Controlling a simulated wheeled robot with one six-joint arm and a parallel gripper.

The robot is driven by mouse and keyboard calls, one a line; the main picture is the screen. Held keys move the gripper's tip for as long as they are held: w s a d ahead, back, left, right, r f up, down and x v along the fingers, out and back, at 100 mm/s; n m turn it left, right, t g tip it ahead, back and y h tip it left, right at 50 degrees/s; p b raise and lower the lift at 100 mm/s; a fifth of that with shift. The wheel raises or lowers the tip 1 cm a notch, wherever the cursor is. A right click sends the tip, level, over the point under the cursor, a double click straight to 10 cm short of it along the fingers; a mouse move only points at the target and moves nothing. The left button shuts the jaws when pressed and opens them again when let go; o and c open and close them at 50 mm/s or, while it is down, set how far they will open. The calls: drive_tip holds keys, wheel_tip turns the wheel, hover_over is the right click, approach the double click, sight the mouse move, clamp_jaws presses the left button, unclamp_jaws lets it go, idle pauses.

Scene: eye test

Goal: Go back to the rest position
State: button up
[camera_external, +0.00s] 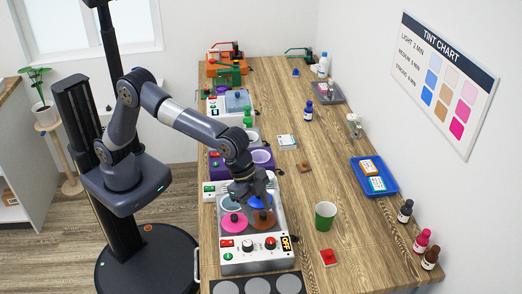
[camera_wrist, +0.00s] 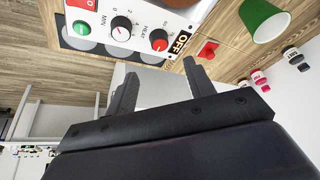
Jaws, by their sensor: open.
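My gripper (camera_external: 258,197) hangs at the end of my bent arm over the back right of a white dye heater (camera_external: 240,256). In the external view it overlaps the blue round lid (camera_external: 257,203) there, and I cannot tell the exact gap. In the wrist view my gripper (camera_wrist: 160,82) has its two dark fingers wide apart with nothing between them. The heater's front panel (camera_wrist: 142,25) shows there with MIN and HEAT knobs and an OFF display.
A green cup (camera_external: 325,216) and a red block (camera_external: 328,257) stand right of the heater. A blue tray (camera_external: 375,190) and several bottles (camera_external: 405,211) line the wall side. A purple unit (camera_external: 228,166) stands behind the heater. The table's middle is mostly clear.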

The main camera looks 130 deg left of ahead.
drive_tip(key=p+x, duration=0.1)
drive_tip(key=x, duration=0.6)
drive_tip(key=shift+w+f, duration=0.15)
drive_tip(key=shift+f, duration=0.25)
drive_tip(key=shift+c, duration=0.3)
idle(0.6)
